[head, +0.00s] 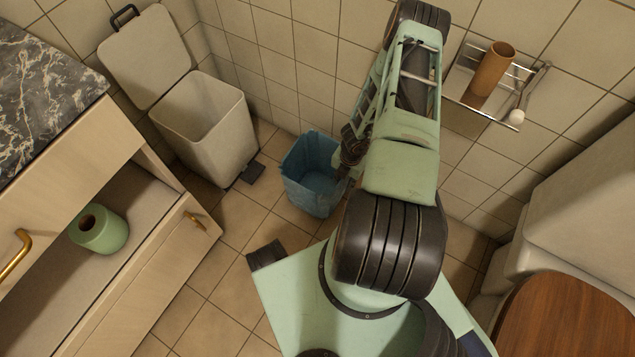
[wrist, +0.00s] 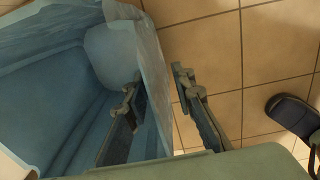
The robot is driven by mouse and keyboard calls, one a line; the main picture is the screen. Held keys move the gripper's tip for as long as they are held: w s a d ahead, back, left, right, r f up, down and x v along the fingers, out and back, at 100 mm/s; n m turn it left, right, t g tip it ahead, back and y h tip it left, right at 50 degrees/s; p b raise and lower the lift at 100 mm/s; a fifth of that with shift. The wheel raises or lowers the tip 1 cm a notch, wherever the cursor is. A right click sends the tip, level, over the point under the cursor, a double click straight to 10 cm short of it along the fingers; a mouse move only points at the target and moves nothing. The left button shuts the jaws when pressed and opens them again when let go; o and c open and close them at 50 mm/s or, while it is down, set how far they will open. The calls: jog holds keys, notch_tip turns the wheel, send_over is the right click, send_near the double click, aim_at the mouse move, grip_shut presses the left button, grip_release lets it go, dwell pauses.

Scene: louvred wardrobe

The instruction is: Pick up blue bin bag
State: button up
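The blue bin bag (head: 308,182) stands open on the floor tiles near the wall in the head view, shaped like a small bin. In the wrist view the bag (wrist: 60,85) fills the left side, with its mouth open. My gripper (wrist: 156,84) is open at the bag's right rim. One finger is inside the bag and the other is outside it. The bag's side wall passes between them, with a gap to the outer finger. In the head view my gripper (head: 345,165) is at the bag's right edge, partly hidden by my arm.
A cream pedal bin (head: 208,130) with its lid up stands left of the bag. A cabinet (head: 110,230) with a green paper roll (head: 99,229) is at left. A toilet with a wooden lid (head: 565,320) is at right. A wall rack (head: 495,85) holds a brown cup.

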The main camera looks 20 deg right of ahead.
notch_tip(320, 180, down, 2)
jog(key=shift+f, duration=0.1)
grip_shut()
jog(key=shift+r, duration=0.25)
